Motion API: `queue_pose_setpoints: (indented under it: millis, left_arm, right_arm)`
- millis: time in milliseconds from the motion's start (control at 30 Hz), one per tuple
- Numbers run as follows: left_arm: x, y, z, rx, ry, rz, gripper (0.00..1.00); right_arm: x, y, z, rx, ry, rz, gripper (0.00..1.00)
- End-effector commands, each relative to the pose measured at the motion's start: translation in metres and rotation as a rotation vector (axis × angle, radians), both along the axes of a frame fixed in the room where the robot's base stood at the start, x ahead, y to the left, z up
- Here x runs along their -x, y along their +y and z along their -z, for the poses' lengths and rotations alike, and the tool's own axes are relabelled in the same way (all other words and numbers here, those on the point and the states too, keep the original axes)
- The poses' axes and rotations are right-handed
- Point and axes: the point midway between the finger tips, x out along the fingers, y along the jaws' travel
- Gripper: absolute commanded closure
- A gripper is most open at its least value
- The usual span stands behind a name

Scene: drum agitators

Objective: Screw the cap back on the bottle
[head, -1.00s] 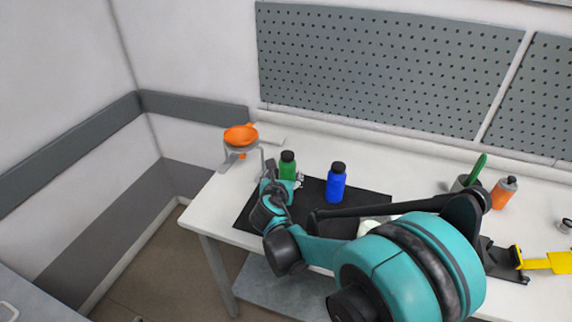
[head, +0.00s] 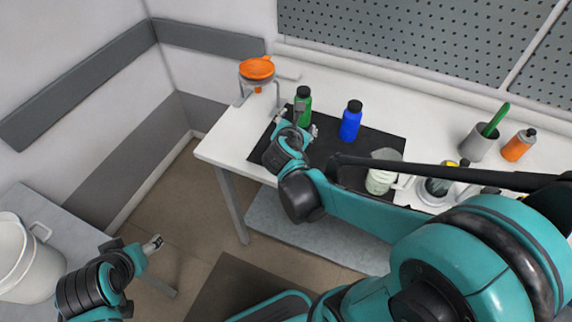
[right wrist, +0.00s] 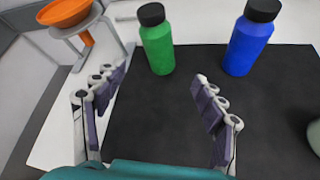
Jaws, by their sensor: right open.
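A green bottle (head: 303,106) with a black cap on top stands upright at the back left of the black mat (head: 345,143). A blue bottle (head: 350,124) with a black cap stands upright to its right. Both also show in the right wrist view, the green bottle (right wrist: 158,47) and the blue bottle (right wrist: 246,48). My right gripper (right wrist: 161,75) is open and empty over the mat, its fingers spread in front of the green bottle. My left gripper (head: 152,243) is low at the left, away from the table; its finger opening is too small to tell.
An orange funnel (head: 257,68) sits in a stand at the table's left end. A pale jar (head: 381,173) is at the mat's right edge. A grey cup (head: 478,142) and an orange bottle (head: 518,145) stand at the right. A white bucket (head: 22,262) is at far left.

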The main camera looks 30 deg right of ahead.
Motion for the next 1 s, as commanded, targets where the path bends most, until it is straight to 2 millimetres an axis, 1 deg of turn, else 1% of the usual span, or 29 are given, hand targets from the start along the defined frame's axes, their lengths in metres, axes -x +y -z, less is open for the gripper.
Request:
queue_pose_setpoints:
  millis: [33,167,200,267,300,400,500,600,700,800,1000]
  left_arm:
    - [0.0,0.0,0.0,0.0,0.0,0.0,0.37]
    - [0.0,0.0,0.0,0.0,0.0,0.0,0.37]
    - [0.0,0.0,0.0,0.0,0.0,0.0,0.37]
    - [0.0,0.0,0.0,0.0,0.0,0.0,0.37]
    - [0.0,0.0,0.0,0.0,0.0,0.0,0.37]
    - [0.0,0.0,0.0,0.0,0.0,0.0,0.37]
    - [0.0,0.0,0.0,0.0,0.0,0.0,0.37]
    - [0.0,0.0,0.0,0.0,0.0,0.0,0.37]
    - [0.0,0.0,0.0,0.0,0.0,0.0,0.37]
    - [0.0,0.0,0.0,0.0,0.0,0.0,0.37]
    - [0.0,0.0,0.0,0.0,0.0,0.0,0.37]
  right_arm:
    - [0.013,0.005,0.001,-0.133,-0.047,0.062,0.29]
    - [0.046,0.024,0.007,-0.548,-0.188,0.281,0.29]
    - [0.056,0.031,0.009,-0.674,-0.228,0.357,0.29]
    - [0.072,0.042,0.013,-0.861,-0.281,0.479,0.29]
    - [0.083,0.05,0.015,-0.981,-0.313,0.564,0.29]
    - [0.108,0.071,0.02,-1.259,-0.38,0.786,0.29]
    - [0.13,0.091,0.024,-1.484,-0.426,0.996,0.29]
    - [0.146,0.107,0.026,-1.647,-0.453,1.176,0.29]
    - [0.157,0.118,0.028,-1.749,-0.468,1.304,0.29]
    - [0.163,0.125,0.028,-1.801,-0.475,1.377,0.29]
    - [0.164,0.127,0.029,-1.819,-0.479,1.403,0.29]
